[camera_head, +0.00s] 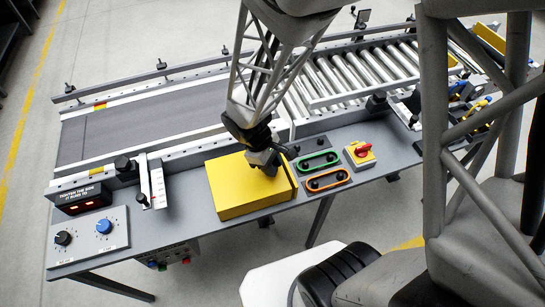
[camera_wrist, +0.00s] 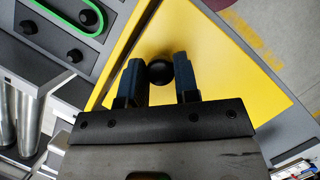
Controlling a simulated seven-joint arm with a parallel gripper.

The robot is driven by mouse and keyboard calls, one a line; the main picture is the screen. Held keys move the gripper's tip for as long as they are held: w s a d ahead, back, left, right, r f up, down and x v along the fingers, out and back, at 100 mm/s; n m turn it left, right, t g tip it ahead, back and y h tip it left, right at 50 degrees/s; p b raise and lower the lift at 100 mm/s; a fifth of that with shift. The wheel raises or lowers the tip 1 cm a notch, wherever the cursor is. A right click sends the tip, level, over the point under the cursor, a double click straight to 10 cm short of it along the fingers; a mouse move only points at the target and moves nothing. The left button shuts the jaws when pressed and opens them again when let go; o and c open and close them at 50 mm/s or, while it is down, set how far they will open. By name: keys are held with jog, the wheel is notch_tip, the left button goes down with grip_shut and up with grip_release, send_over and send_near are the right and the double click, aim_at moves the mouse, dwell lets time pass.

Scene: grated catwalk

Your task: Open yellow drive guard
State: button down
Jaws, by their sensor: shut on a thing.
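The yellow drive guard (camera_head: 232,197) is a flat, box-like cover on the grey bench, in front of the conveyor. Its yellow top fills much of the wrist view (camera_wrist: 215,45). A round black knob (camera_wrist: 159,71) stands on it, between my two dark finger pads. My gripper (camera_head: 264,163) reaches down from above to the guard's right part and is shut on the knob; it also shows in the wrist view (camera_wrist: 159,76). The guard looks down on the bench; I cannot tell whether any edge is raised. In the head view, my gripper hides the knob.
Right of the guard are a green-rimmed handle (camera_head: 318,160), an orange-rimmed one (camera_head: 327,181) and a yellow box with a red switch (camera_head: 360,152). A knob panel (camera_head: 88,241) and a lit red display (camera_head: 85,199) stand left. The conveyor belt (camera_head: 140,130) runs behind.

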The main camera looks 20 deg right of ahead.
jog(key=a, duration=1.9)
jog(key=shift+a, duration=0.2)
jog(key=c, duration=0.9)
grip_release()
jog(key=shift+o, duration=0.2)
jog(key=v, duration=0.7)
jog(key=shift+r, duration=0.35)
jog(key=shift+w, duration=0.15)
jog(key=s+d+r+m+t+y, duration=0.1)
jog(key=s+d+r+m+t, duration=0.2)
jog(key=d+r, duration=0.8)
jog(key=s+d+r+m+t+y, duration=0.2)
jog(key=s+d+r+m, duration=0.4)
jog(key=d+r, duration=0.5)
jog(key=shift+s+d+r+t, duration=0.4)
jog(key=shift+s+d, duration=0.05)
jog(key=shift+d, duration=0.65)
